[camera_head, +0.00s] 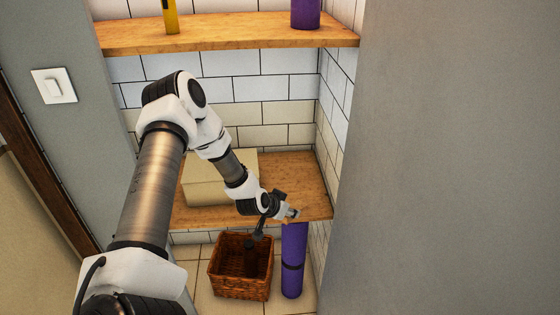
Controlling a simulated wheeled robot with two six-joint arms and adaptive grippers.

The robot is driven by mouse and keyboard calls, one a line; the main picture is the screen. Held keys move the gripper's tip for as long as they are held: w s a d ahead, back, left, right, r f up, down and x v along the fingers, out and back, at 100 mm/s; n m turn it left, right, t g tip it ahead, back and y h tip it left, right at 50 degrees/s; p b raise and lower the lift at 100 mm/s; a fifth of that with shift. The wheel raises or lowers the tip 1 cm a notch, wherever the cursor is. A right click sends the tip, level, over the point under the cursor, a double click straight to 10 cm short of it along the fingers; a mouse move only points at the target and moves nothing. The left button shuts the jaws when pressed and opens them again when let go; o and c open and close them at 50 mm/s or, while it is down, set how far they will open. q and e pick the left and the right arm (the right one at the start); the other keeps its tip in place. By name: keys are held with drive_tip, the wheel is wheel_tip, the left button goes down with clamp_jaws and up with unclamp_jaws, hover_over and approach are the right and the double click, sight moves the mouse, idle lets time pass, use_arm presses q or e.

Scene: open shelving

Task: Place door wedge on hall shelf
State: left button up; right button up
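My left arm reaches in from the lower left toward the lower wooden shelf (300,172). Its gripper (288,210) is small in the picture, at the front edge of that shelf, above the purple cylinder. A small greyish piece shows at the fingertips. I cannot tell whether it is the door wedge or part of the gripper, nor whether the fingers are open or shut. I cannot make out the door wedge anywhere else. The upper wooden shelf (230,32) is above. My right gripper is not in view.
A beige box (205,185) stands on the lower shelf's left, partly behind my arm. A wicker basket (240,290) and a purple cylinder (293,262) stand below. The upper shelf holds a yellow object (170,17) and a purple one (305,12). Grey walls flank the shelving.

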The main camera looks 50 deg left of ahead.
use_arm(q)
drive_tip(key=w+a+b, duration=0.2)
drive_tip(key=w, duration=0.1)
drive_tip(key=w+a+f+b, duration=0.1)
drive_tip(key=w+a, duration=0.1)
drive_tip(key=w, duration=0.1)
drive_tip(key=w+a+b, duration=0.2)
drive_tip(key=w, duration=0.1)
drive_tip(key=shift+w+a+f+b, duration=0.25)
drive_tip(key=shift+w+f+b, duration=0.05)
drive_tip(key=shift+f+b, duration=0.05)
drive_tip(key=shift+w+a, duration=0.2)
drive_tip(key=shift+w, duration=0.05)
wheel_tip(320, 180, down, 3)
drive_tip(key=shift+b, duration=0.55)
drive_tip(key=shift+f, duration=0.2)
drive_tip(key=o, duration=1.1)
drive_tip(key=shift+r, duration=0.15)
